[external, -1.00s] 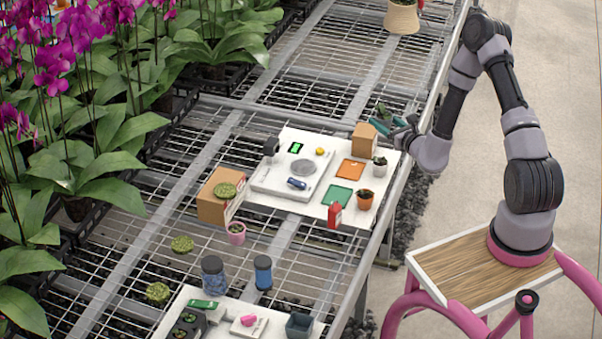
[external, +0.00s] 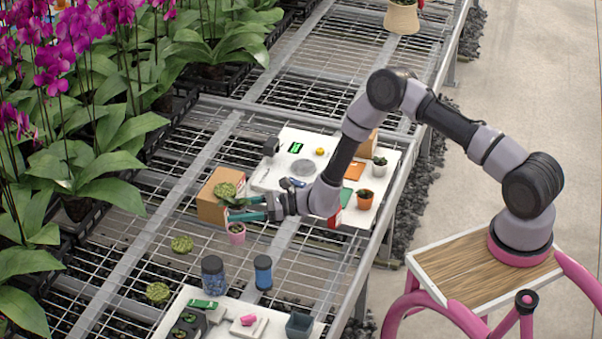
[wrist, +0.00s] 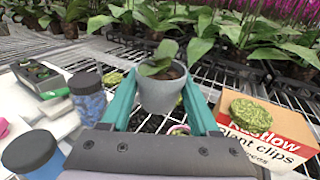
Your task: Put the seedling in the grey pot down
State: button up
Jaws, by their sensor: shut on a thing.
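The seedling in the grey pot (wrist: 160,92) hangs upright between the teal fingers of my gripper (wrist: 158,84) in the wrist view. Its green leaves (wrist: 160,60) rise above the dark soil.
The plant-clips box (external: 209,208) carries a green moss pad (external: 225,190). A white board (external: 292,138) with pots, mats and a scale lies behind my forearm. Bare mesh (external: 205,258) lies around the moss pads.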

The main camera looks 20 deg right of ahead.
jog(key=shift+n+g, duration=0.6)
jog(key=shift+g, duration=0.2)
jog(key=s+a+f, duration=0.1)
jog(key=f, duration=0.1)
jog(key=s+a+f, duration=0.1)
jog(key=a+f, duration=0.1)
jog(key=s+a+f, duration=0.1)
jog(key=f, duration=0.2)
jog(key=shift+s+a+f, duration=0.1)
jog(key=shift+a, duration=0.05)
jog(key=shift+f, duration=2.1)
